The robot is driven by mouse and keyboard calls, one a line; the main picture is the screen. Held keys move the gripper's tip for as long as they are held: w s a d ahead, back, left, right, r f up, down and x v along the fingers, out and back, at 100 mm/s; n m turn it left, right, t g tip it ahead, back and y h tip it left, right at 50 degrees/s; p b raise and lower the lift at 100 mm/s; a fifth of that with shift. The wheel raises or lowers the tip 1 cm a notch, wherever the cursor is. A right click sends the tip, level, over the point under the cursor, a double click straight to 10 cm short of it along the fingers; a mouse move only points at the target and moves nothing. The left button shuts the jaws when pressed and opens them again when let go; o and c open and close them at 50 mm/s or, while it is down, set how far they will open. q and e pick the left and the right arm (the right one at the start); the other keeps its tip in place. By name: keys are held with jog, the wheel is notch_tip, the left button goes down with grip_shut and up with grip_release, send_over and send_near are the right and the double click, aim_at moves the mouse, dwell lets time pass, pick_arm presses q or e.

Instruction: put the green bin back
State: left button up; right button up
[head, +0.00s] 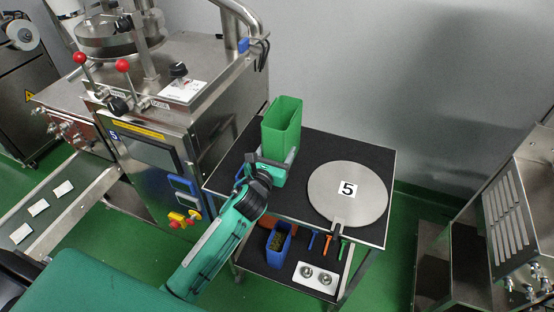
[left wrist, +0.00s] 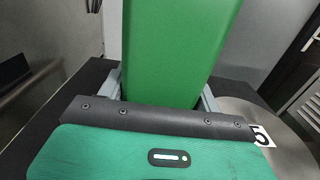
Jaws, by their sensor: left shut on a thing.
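The green bin (head: 283,124) stands upright at the back left of the black-topped cart (head: 345,151), beside the machine. It looks open at the top and empty. My left gripper (head: 278,165) is shut on the lower part of the bin, with a finger on either side. In the left wrist view the green bin (left wrist: 172,50) fills the middle, between the two grey fingers. My right gripper is not in view.
A round metal lid (head: 327,199) marked 5 lies on the cart's right side. The lower shelf holds a blue bin (head: 279,243), several coloured tools and a white tray (head: 316,278). The steel machine (head: 170,110) stands close on the left. A grey wall is behind.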

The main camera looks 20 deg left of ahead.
pick_arm(q)
jog(key=shift+f, duration=1.7)
jog(key=shift+f, duration=0.1)
jog(key=o, duration=0.9)
jog(key=shift+f, duration=0.1)
jog(key=o, duration=0.4)
